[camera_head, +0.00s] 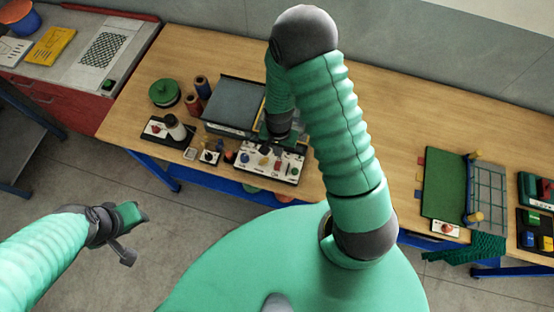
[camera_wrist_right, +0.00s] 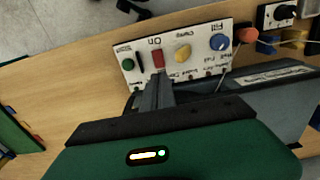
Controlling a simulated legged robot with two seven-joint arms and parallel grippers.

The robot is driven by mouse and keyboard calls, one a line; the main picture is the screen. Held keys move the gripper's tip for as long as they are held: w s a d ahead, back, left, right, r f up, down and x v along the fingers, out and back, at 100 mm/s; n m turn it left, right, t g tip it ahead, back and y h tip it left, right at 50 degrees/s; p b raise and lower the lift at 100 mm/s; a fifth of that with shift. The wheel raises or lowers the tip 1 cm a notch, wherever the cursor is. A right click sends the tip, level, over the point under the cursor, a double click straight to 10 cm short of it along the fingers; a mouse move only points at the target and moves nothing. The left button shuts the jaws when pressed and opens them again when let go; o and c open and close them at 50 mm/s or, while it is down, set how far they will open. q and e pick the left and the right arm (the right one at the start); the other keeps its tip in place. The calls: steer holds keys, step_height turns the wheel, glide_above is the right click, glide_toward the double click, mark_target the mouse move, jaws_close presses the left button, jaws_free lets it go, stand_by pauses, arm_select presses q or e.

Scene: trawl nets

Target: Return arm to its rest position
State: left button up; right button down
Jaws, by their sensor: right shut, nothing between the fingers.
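My right arm bends up and over, and its right gripper (camera_head: 275,136) hangs above the white control panel (camera_head: 270,160) on the wooden table. In the right wrist view the panel (camera_wrist_right: 200,70) carries a green button (camera_wrist_right: 128,64), a red control (camera_wrist_right: 158,58), a yellow knob (camera_wrist_right: 182,52) and a blue knob (camera_wrist_right: 220,42). The right fingers (camera_wrist_right: 157,84) are shut and empty, pointing at the panel below the red control; whether they touch it I cannot tell. My left gripper (camera_head: 128,216) is over the floor at left, clear of the table; its jaw opening is unclear.
A grey-topped machine (camera_head: 233,102) stands behind the panel. Spools (camera_head: 193,104), a green reel (camera_head: 164,92) and a white-topped knob (camera_head: 175,127) stand left of it. A green board (camera_head: 443,185) and netting rack (camera_head: 485,190) lie at right. Bare tabletop (camera_head: 395,130) lies right of my arm.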

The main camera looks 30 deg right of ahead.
steer(key=s+a+r+n+t+b, duration=0.2)
steer(key=s+a+r+n+b, duration=0.2)
steer(key=n+b, duration=0.5)
steer(key=b, duration=0.5)
steer(key=shift+a+r+n+t, duration=0.15)
steer(key=shift+r+n+t, duration=0.15)
steer(key=shift+r+n, duration=0.1)
steer(key=shift+s, duration=0.2)
steer(key=shift+w+a, duration=0.1)
steer(key=shift+a, duration=0.05)
steer(key=c, duration=2.1)
jaws_free()
steer(key=shift+c, duration=0.2)
